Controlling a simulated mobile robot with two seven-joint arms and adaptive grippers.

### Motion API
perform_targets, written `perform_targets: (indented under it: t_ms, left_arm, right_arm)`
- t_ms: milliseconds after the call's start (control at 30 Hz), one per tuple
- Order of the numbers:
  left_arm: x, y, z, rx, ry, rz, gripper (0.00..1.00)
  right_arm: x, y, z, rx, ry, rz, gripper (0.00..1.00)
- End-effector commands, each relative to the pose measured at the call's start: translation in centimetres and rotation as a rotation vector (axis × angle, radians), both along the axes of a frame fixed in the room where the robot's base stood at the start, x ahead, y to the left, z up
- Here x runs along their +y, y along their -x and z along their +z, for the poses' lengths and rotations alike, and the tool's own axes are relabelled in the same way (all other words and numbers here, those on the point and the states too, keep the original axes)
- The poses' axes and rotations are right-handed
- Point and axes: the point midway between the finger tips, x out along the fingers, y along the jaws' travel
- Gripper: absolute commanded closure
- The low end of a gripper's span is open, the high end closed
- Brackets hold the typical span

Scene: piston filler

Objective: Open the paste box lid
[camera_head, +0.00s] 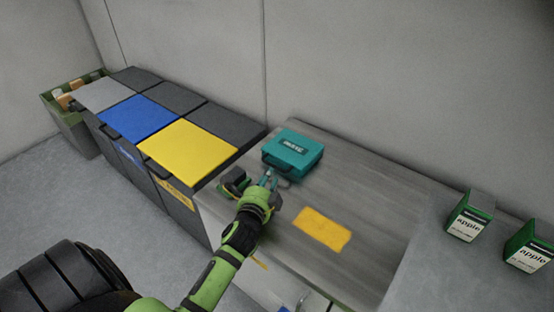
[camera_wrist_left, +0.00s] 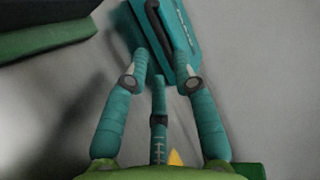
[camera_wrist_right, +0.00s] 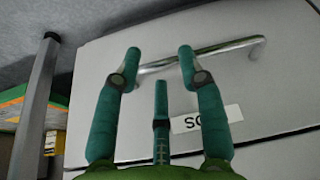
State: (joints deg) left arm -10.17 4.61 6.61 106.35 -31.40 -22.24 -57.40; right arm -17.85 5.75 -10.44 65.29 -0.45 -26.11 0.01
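The paste box (camera_head: 292,153) is a teal case with a white label, standing shut at the back of the grey worktop. Its dark handle (camera_wrist_left: 157,28) faces my left gripper (camera_head: 268,178). In the left wrist view, the open fingers (camera_wrist_left: 160,60) point at the box, one on each side of the handle's lower end. I cannot tell whether they touch it. My right gripper (camera_wrist_right: 157,55) is open in the right wrist view, with its fingertips at a metal bar handle (camera_wrist_right: 215,52) on a pale front. The right gripper does not show in the head view.
A yellow patch (camera_head: 322,229) lies on the worktop. A dark object (camera_head: 234,181) is beside my left gripper. Bins with grey, blue and yellow lids (camera_head: 188,151) stand left, beside a green crate (camera_head: 73,122). Two green apple boxes (camera_head: 467,219) stand at right.

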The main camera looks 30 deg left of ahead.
Motion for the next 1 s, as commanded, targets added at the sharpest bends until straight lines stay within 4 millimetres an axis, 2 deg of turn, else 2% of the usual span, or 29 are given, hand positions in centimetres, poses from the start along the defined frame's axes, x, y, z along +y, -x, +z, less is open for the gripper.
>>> perform_targets:
  t_ms: [433,800,833,900,1000]
  left_arm:
    - [1.8,-5.6,-1.3,-0.001,0.003,0.001,0.73]
    - [2.1,-6.3,-1.3,-0.001,0.003,0.001,0.73]
    - [2.1,-6.3,-1.4,-0.001,0.003,0.001,0.77]
    - [2.1,-6.3,-1.4,0.0,0.003,0.001,1.0]
    - [2.1,-6.3,-1.4,0.0,0.003,0.001,1.0]
  right_arm:
    - [0.3,0.5,0.2,0.046,0.003,-0.009,0.6]
    - [0.3,0.6,0.4,0.056,0.004,-0.01,0.6]
    - [0.3,0.6,0.4,0.056,0.004,-0.01,0.6]
    - [0.3,0.6,0.4,0.056,0.004,-0.01,0.6]
    - [0.3,0.6,0.4,0.056,0.004,-0.01,0.6]
